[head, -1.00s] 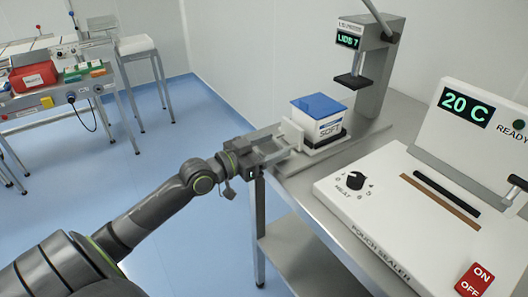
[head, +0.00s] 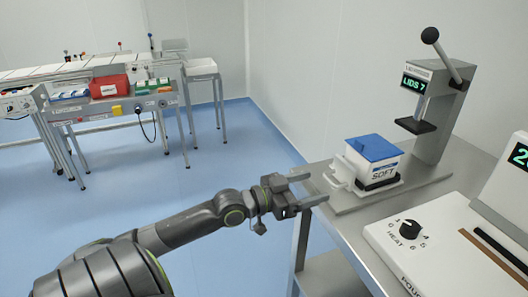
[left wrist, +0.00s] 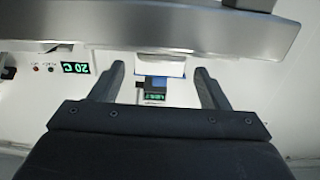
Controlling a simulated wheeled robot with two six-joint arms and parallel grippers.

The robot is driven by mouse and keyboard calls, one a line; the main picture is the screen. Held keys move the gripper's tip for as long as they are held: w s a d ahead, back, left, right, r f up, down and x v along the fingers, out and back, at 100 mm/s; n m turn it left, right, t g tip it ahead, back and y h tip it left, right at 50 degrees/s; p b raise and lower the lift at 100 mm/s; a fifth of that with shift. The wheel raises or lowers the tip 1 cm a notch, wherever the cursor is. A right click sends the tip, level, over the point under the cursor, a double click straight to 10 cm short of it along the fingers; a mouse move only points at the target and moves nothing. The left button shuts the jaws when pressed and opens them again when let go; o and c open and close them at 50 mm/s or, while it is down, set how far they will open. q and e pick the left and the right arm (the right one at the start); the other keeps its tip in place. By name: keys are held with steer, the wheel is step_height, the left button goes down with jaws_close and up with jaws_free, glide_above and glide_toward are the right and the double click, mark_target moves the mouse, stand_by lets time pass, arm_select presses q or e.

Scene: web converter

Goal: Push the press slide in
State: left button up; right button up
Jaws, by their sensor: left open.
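The press slide (head: 343,180) is a white carriage with an upright handle plate on its near left side. It carries a white tub (head: 372,168) with a blue lid (head: 374,147) and the word SOFT. The tub stands short of the press (head: 440,110), not under its black pad (head: 415,125). My left gripper (head: 312,189) is open and empty, left of the handle plate with a small gap. In the left wrist view, white slide parts (left wrist: 157,66) show between the open fingers (left wrist: 159,75). My right gripper is not in view.
The pouch sealer (head: 450,240) stands at the right of the steel table (head: 345,228). The press lever (head: 445,52) rises above the press. A bench (head: 130,100) with bins is far left. The blue floor between is clear.

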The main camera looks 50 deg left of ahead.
arm_select(q)
steer(key=p+v, duration=0.4)
steer(key=v, duration=0.9)
steer(key=shift+s, duration=0.3)
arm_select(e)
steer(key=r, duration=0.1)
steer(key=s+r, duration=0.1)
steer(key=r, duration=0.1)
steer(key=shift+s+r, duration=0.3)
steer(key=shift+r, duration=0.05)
